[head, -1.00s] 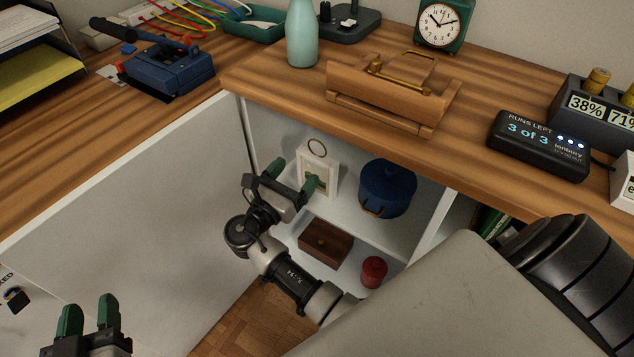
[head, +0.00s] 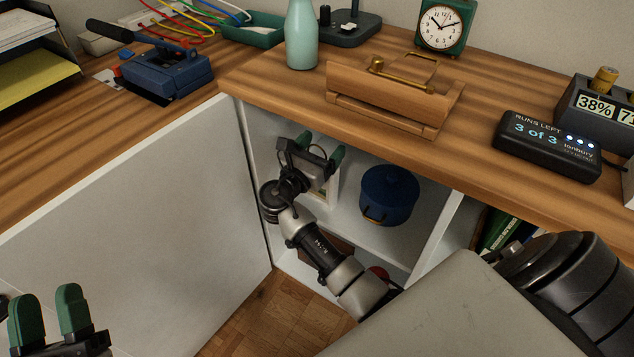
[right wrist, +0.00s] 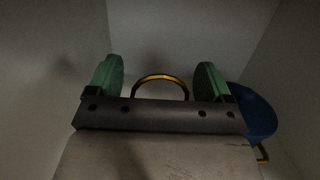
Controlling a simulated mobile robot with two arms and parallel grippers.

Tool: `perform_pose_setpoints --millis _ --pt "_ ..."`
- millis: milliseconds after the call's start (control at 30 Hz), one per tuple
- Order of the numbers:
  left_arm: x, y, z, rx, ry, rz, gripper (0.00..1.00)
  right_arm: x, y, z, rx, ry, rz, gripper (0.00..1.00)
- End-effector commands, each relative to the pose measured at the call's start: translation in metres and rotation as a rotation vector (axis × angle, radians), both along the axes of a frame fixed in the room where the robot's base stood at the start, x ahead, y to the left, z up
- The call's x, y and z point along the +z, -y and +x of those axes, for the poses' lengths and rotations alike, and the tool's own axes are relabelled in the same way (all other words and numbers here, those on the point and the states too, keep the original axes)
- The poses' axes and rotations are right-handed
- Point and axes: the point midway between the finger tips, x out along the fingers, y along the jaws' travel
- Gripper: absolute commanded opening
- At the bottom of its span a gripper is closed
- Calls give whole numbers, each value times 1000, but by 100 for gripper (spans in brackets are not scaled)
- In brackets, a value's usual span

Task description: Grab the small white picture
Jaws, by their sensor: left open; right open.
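The small white picture (head: 333,186) stands on the upper shelf inside the open cabinet. It is mostly hidden behind my right gripper (head: 320,147) in the head view; a strip of its white frame shows. In the right wrist view, its brass ring (right wrist: 161,78) rises between the two green fingers of my right gripper (right wrist: 160,77), with gaps on both sides. The picture's body is hidden there by the gripper. My right gripper is open. My left gripper (head: 44,312) is open and empty at the lower left, away from the cabinet.
A blue pot (head: 389,193) stands on the same shelf, right of the picture; it also shows in the right wrist view (right wrist: 254,112). The desktop (head: 270,87) overhangs the cabinet. The open white door (head: 150,220) lies left. The lower-shelf box is mostly hidden by my arm.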

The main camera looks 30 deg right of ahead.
Motion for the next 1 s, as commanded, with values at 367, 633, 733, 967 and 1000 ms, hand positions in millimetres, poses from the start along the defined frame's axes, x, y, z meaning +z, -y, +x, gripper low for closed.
perform_pose_setpoints --millis 367,633,733,967,1000 --pt "1 0 0 0 7 -2 43 0 1 0 1 0 0 61" --pt "1 0 0 0 5 -1 43 0 1 0 1 -1 0 20" --pt "1 0 0 0 5 -1 43 0 1 0 1 0 0 9" --pt "1 0 0 0 4 -1 43 1 1 1 1 0 0 9" --pt "1 0 0 0 1 0 43 1 1 1 1 0 0 9"
